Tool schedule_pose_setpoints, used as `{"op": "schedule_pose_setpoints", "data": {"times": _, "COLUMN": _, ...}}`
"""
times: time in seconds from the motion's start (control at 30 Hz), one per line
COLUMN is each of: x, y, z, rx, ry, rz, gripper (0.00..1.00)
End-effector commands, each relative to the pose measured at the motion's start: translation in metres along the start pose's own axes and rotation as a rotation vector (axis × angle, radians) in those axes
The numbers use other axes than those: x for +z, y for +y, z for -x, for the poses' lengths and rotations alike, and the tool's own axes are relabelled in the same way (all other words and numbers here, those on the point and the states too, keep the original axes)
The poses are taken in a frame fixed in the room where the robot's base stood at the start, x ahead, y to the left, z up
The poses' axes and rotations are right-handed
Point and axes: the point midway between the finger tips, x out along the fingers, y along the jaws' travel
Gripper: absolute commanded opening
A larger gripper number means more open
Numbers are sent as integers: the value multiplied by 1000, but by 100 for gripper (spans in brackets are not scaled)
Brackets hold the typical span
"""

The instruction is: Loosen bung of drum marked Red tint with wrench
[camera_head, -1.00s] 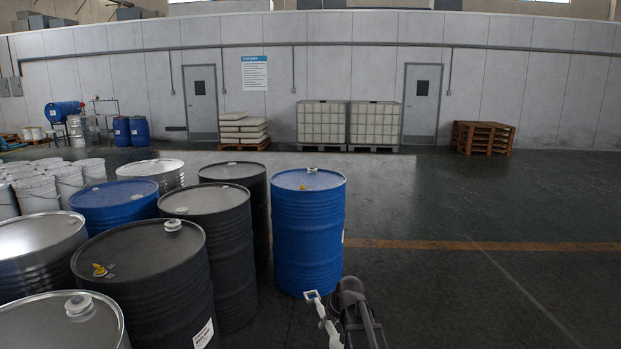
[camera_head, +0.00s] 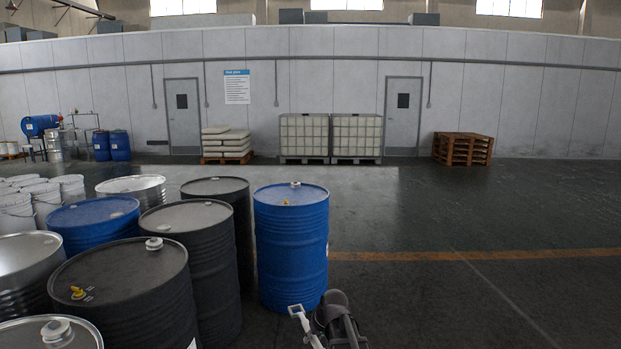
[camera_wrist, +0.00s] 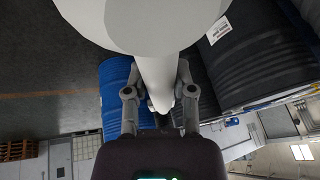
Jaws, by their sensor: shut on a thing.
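My gripper (camera_wrist: 158,102) is shut on a pale wrench (camera_wrist: 152,75), whose white shaft runs between the two fingers in the wrist view. A large white rounded part of it fills the top of that view. In the head view the wrench's pale, frame-like end (camera_head: 297,311) shows low in the picture, in front of the foot of a blue drum (camera_head: 291,250). It is well below the drum tops and apart from every bung. I cannot read Red tint on any drum. A dark drum (camera_wrist: 262,55) bears a white label too blurred to read.
A dark drum (camera_head: 122,280) with yellow and white bungs stands front left. Another dark drum (camera_head: 190,240), a blue drum (camera_head: 95,222) and steel drums crowd the left. Open floor (camera_head: 450,300) lies right. Pallets (camera_head: 463,149) and white containers (camera_head: 330,137) stand by the back wall.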

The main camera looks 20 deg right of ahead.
Motion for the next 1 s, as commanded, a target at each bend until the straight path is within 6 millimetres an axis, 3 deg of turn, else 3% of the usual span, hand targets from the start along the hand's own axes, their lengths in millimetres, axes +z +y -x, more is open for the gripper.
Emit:
{"op": "schedule_pose_setpoints", "data": {"times": 0.1, "x": -8, "y": -4, "z": 18, "rx": 0, "ry": 0, "rz": 0, "gripper": 0}}
{"op": "schedule_pose_setpoints", "data": {"times": 0.3, "x": -14, "y": -7, "z": 33, "rx": 0, "ry": 0, "rz": 0, "gripper": 0}}
{"op": "schedule_pose_setpoints", "data": {"times": 1.0, "x": -14, "y": -8, "z": 34, "rx": -1, "ry": 0, "rz": 1, "gripper": 0}}
